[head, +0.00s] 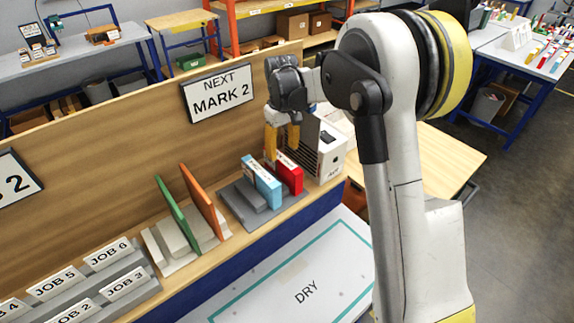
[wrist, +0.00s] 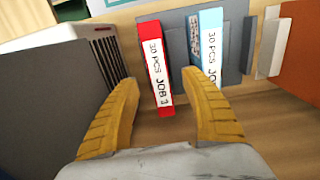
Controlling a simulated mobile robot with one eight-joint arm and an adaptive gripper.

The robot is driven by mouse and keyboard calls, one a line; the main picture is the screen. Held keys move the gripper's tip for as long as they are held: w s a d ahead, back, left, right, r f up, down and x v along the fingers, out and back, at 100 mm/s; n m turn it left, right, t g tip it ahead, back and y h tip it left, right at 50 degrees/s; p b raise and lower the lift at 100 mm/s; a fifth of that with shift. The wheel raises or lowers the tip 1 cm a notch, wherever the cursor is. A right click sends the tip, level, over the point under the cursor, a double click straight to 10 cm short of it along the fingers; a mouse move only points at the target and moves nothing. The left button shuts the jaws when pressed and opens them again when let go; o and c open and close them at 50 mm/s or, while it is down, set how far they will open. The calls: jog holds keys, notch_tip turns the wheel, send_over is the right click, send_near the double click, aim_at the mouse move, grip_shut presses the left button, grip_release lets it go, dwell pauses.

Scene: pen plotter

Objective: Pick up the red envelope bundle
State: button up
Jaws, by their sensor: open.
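The red envelope bundle (head: 289,174) stands upright in a grey rack (head: 239,207) on the wooden shelf. In the wrist view the red bundle (wrist: 156,60) shows a white label reading "30 PCS JOB 3", though the last digit is hard to read. My gripper (head: 282,148) is above and behind the red bundle in the head view. In the wrist view my gripper (wrist: 165,92) is open, with its yellow fingers apart and the red bundle seen between them, nearer the left finger. Nothing is visibly held. Whether a finger touches the bundle cannot be told.
A light blue bundle (head: 262,182) stands left of the red one; in the wrist view it (wrist: 211,50) is by the right finger. A white vented box (head: 331,150) is close on the right. Green (head: 172,212) and orange (head: 202,201) panels stand further left.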

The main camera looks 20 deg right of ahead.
aim_at(283, 167)
notch_tip(283, 167, down, 3)
jog(key=shift+a+r, duration=0.15)
jog(key=f, duration=0.2)
jog(key=f+b, duration=0.1)
jog(key=f, duration=0.2)
jog(key=shift+w+f+b, duration=0.25)
jog(key=shift+f+b, duration=0.05)
jog(key=shift+r, duration=0.1)
grip_shut()
